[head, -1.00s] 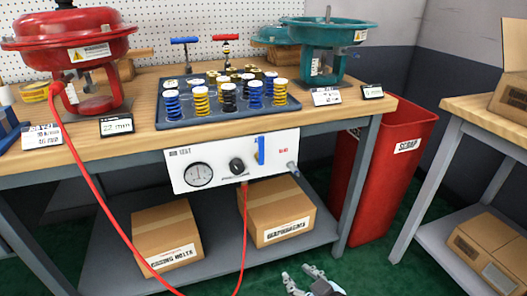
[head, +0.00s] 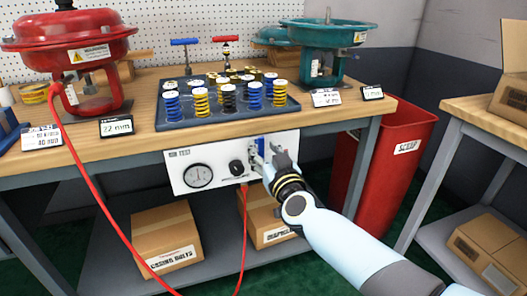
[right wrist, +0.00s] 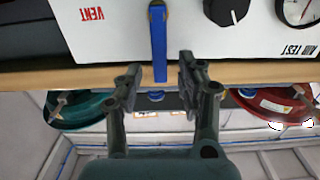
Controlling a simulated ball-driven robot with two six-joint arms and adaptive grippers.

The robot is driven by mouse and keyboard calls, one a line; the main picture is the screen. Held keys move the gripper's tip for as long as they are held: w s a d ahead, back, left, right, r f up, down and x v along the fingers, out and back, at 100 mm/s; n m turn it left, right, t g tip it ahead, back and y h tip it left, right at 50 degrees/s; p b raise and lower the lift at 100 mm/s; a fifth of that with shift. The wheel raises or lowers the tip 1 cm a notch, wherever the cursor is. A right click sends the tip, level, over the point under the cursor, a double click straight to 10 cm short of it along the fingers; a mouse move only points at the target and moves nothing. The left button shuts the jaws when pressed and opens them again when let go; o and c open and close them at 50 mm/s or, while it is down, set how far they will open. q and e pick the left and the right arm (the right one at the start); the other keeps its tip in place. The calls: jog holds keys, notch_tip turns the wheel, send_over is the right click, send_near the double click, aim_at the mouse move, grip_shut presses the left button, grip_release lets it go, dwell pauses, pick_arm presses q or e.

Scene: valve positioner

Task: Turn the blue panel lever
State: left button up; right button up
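The blue panel lever (head: 264,140) is on the right part of the white air test panel (head: 213,181), under the bench front edge. It stands upright in the head view, partly hidden behind my right gripper (head: 265,156). In the right wrist view, which is upside down, the lever (right wrist: 159,45) hangs down past the panel edge. Its free end shows between the two fingertips of my right gripper (right wrist: 160,74). The fingers are apart, with a gap on both sides of the lever; contact is not visible. My left gripper is not in view.
The panel has a round gauge (head: 198,175) and a black knob (head: 237,168). A red hose (head: 92,185) hangs in front of the bench at left. A spring tray (head: 180,126) sits on top. A red scrap bin (head: 400,165) stands to the right.

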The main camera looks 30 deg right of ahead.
jog(key=shift+w+d, duration=0.15)
jog(key=shift+w, duration=0.4)
jog(key=shift+c, duration=0.2)
grip_shut()
